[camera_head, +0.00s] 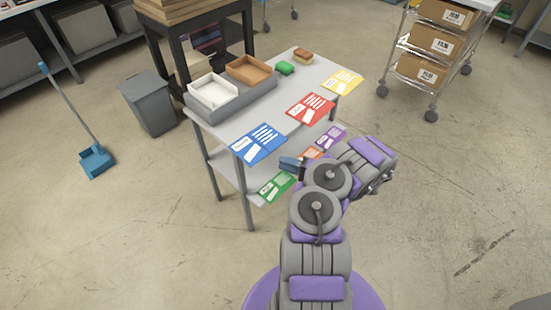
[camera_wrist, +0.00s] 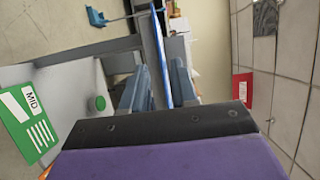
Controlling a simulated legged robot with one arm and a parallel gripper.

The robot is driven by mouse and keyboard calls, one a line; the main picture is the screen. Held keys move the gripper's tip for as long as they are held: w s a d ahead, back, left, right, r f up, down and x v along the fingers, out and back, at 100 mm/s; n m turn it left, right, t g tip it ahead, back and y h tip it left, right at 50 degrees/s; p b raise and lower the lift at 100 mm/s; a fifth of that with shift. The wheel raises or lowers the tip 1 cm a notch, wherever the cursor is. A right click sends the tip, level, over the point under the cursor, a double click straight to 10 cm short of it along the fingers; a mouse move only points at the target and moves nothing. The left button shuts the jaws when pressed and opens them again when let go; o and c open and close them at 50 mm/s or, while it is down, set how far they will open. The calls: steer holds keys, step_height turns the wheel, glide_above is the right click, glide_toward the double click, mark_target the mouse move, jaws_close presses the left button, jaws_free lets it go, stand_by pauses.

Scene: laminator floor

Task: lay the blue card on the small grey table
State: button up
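The blue card (camera_head: 258,143) lies flat at the near corner of the upper shelf of a grey two-shelf table (camera_head: 262,112), jutting over its edge. In the wrist view the blue card (camera_wrist: 160,45) shows nearly edge-on, as a thin strip between my fingers. My gripper (camera_head: 290,163) is beside the card's right corner, low at the table's edge. In the wrist view its fingers (camera_wrist: 158,90) stand apart on either side of the card, with gaps showing.
A red card (camera_head: 311,108) and a yellow card (camera_head: 343,81) also lie along the upper shelf's edge. Green (camera_head: 275,187), orange and purple cards lie on the lower shelf. Trays and a green item stand behind.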

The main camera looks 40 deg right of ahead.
steer(key=v, duration=0.5)
steer(key=w+a+r+n+g+y, duration=0.5)
steer(key=w+a+r+y, duration=0.3)
steer(key=a+r, duration=0.65)
steer(key=s+a+r+n+g, duration=0.1)
steer(key=a+r+n+g, duration=0.3)
steer(key=a, duration=0.5)
steer(key=s+a+r+n+g, duration=0.1)
steer(key=a+r+g, duration=0.55)
steer(key=a, duration=0.25)
steer(key=s+a+r+n+g+h, duration=0.2)
steer(key=s+a+h, duration=0.25)
steer(key=s, duration=0.25)
steer(key=s+a+r+n+g+h, duration=0.1)
steer(key=s+a+r+g+h, duration=0.2)
steer(key=s+a, duration=0.35)
steer(key=s+d+t+h, duration=0.1)
steer(key=s+d+h, duration=0.2)
steer(key=s, duration=0.4)
steer(key=s+d+t+h, duration=0.1)
steer(key=s+d+h, duration=0.3)
steer(key=s, duration=0.4)
steer(key=shift+s+t+h+p, duration=0.25)
steer(key=shift+t+h+p, duration=0.1)
steer(key=shift+h, duration=0.5)
steer(key=shift+d, duration=0.1)
